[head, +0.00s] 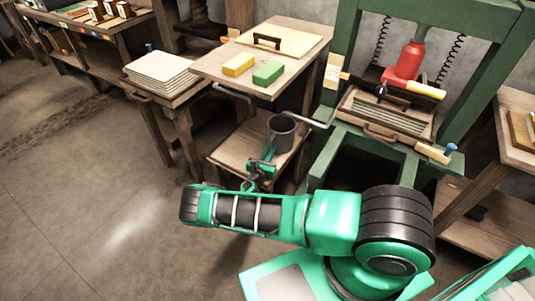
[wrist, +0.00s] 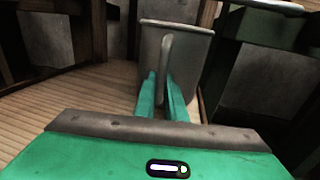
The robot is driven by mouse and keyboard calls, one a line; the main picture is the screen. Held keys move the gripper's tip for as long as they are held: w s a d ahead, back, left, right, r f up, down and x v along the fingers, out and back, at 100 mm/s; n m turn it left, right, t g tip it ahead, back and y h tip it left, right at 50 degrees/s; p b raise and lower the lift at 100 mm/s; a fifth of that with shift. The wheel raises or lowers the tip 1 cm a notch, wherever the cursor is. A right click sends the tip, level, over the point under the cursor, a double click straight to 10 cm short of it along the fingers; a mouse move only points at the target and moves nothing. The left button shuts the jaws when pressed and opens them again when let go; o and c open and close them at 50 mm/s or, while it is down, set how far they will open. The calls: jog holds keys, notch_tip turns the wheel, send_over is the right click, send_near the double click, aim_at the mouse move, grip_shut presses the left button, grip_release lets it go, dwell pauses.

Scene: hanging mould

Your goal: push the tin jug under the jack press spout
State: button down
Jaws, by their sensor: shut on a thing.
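The grey tin jug (head: 281,133) stands upright on a low wooden shelf beside the green press frame (head: 345,25). It also shows in the wrist view (wrist: 190,55), with its handle facing me. My gripper (head: 266,160) is shut on the handle; its green fingers lie on either side of it in the wrist view (wrist: 163,95). A thin grey pipe (head: 308,120), which looks like the press spout, runs from the press towards the jug's rim. I cannot tell whether its end is over the mouth. The jug's inside looks dark.
A red jack (head: 408,60) stands above a slatted tray (head: 385,112) in the press. A wooden table (head: 205,66) with a yellow block (head: 238,64) and a green block (head: 268,73) stands above and left of the jug. Bare shelf (head: 232,152) lies left of the jug.

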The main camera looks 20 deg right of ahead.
jog(key=shift+w+d, duration=0.3)
jog(key=shift+d, duration=0.2)
jog(key=c, duration=1.7)
grip_release()
jog(key=shift+c, duration=0.2)
